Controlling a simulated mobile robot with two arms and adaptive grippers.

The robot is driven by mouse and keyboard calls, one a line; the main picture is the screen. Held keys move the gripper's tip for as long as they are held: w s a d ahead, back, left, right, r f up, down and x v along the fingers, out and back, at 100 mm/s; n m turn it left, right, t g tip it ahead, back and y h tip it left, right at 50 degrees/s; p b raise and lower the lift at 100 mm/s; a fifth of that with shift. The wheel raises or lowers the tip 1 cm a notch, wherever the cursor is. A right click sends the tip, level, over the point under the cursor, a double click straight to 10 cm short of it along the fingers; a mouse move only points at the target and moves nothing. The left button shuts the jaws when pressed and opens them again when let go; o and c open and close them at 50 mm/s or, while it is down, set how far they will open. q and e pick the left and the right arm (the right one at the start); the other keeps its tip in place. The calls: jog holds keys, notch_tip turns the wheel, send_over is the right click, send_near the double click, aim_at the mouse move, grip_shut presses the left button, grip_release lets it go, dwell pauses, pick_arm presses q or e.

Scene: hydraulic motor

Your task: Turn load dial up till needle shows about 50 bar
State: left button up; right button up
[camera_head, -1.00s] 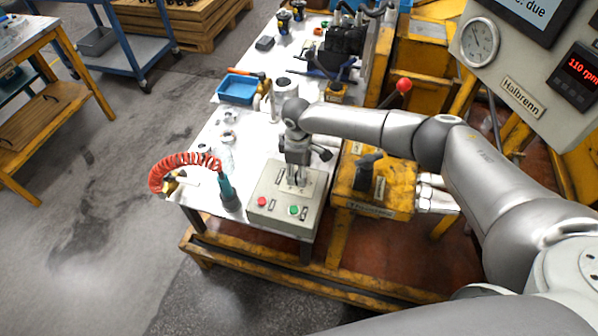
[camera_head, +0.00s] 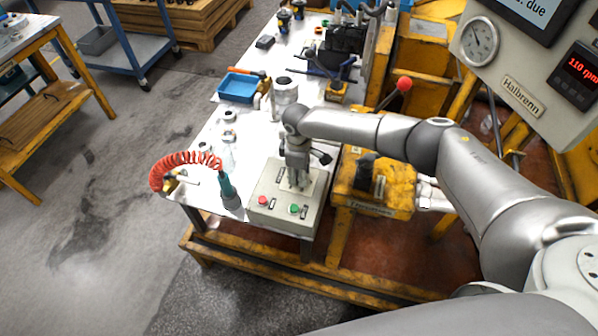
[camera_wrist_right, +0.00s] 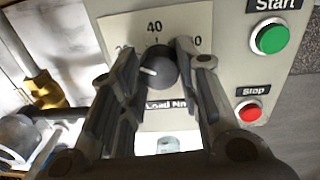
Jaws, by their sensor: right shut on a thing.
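The grey control box (camera_head: 279,217) stands at the near end of the white bench. In the right wrist view, its black load dial (camera_wrist_right: 158,66) sits on a pale scale plate with "40" at the top. The white mark on the dial points left. My right gripper (camera_head: 297,183) is over the box, and in the wrist view its fingers (camera_wrist_right: 157,58) are shut on the dial, one on each side. The round pressure gauge (camera_head: 480,42) is on the panel at upper right; its needle reading is too small to tell. My left gripper is not in view.
The box has a green Start button (camera_wrist_right: 271,38) and a red Stop button (camera_wrist_right: 250,111). A coiled red hose (camera_head: 183,160) lies left of the box. A blue tray (camera_head: 238,88) is further back. A red-knobbed lever (camera_head: 404,85) stands right. The display (camera_head: 581,72) reads 110 rpm.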

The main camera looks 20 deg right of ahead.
jog(key=shift+r+m+p, duration=0.1)
jog(key=shift+m+p, duration=0.25)
jog(key=shift+m, duration=0.15)
jog(key=shift+m+p, duration=0.3)
jog(key=shift+m, duration=0.7)
jog(key=o, duration=1)
jog(key=r, duration=1.1)
jog(key=shift+s+a+r, duration=0.2)
jog(key=shift+r, duration=0.2)
